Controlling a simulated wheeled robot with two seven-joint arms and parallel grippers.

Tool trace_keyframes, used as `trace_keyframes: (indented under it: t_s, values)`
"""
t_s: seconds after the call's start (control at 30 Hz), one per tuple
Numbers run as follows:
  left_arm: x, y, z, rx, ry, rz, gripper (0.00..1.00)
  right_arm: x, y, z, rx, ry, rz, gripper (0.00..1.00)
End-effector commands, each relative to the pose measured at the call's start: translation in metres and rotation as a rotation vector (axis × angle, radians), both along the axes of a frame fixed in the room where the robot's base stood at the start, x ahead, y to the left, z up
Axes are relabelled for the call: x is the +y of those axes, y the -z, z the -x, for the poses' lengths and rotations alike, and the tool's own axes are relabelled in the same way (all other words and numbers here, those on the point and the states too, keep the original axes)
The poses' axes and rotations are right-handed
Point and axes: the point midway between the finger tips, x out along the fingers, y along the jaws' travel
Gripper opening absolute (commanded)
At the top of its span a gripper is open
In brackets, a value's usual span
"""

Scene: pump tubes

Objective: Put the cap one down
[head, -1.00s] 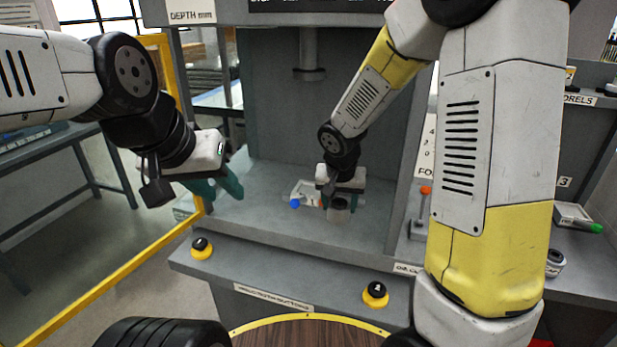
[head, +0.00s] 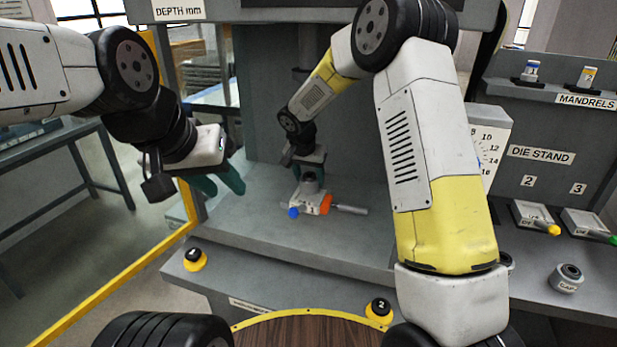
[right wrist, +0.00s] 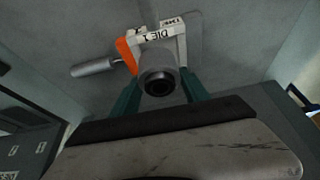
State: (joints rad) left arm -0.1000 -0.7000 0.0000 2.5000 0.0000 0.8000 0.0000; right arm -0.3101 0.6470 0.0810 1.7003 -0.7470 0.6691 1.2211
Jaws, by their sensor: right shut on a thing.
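My right gripper (head: 308,166) points down inside the press bay, its green fingers shut on a grey cylindrical cap (head: 310,184). In the right wrist view the cap (right wrist: 158,80) shows a dark round hole and sits between the green fingertips. The cap is at the white block marked DIE 1 (right wrist: 160,40), overlapping it in both views. I cannot tell whether the cap touches the block or hangs just above it. The block (head: 299,203) has an orange part and a blue ball at its front. My left gripper (head: 217,184) hangs open and empty to the left.
A grey rod handle (head: 350,209) sticks out right of the block. Another labelled cap (head: 567,277) stands on the right bench, near the die stand (head: 535,216). The bay floor around the block is mostly clear.

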Motion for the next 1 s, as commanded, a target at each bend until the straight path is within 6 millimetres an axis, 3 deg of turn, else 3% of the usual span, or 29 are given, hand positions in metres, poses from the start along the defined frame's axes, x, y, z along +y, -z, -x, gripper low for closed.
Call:
trace_keyframes:
  t_s: [0.2, 0.47, 0.8, 0.83, 0.93, 1.0]
  values:
    - [0.0, 0.0, 0.0, 0.0, 0.0, 0.0, 0.36, 0.003, 0.004, -0.013, 0.0, -0.001, -0.001, 0.0]
    - [0.0, 0.0, 0.0, 0.0, 0.0, 0.0, 0.36, 0.003, 0.036, -0.013, 0.0, -0.001, 0.0, 0.0]
    - [0.0, 0.0, 0.0, 0.0, 0.0, 0.0, 0.36, 0.003, 0.038, -0.013, -0.001, -0.001, 0.0, 0.0]
    - [0.0, 0.0, 0.0, 0.0, 0.0, 0.0, 0.36, 0.003, 0.039, -0.012, 0.0, -0.001, -0.001, 0.55]
    - [0.0, 0.0, 0.0, 0.0, 0.0, 0.0, 0.36, 0.003, 0.039, -0.012, 0.0, -0.001, -0.001, 0.75]
    - [0.0, 0.0, 0.0, 0.0, 0.0, 0.0, 0.36, 0.003, 0.039, -0.012, 0.0, -0.001, -0.001, 0.75]
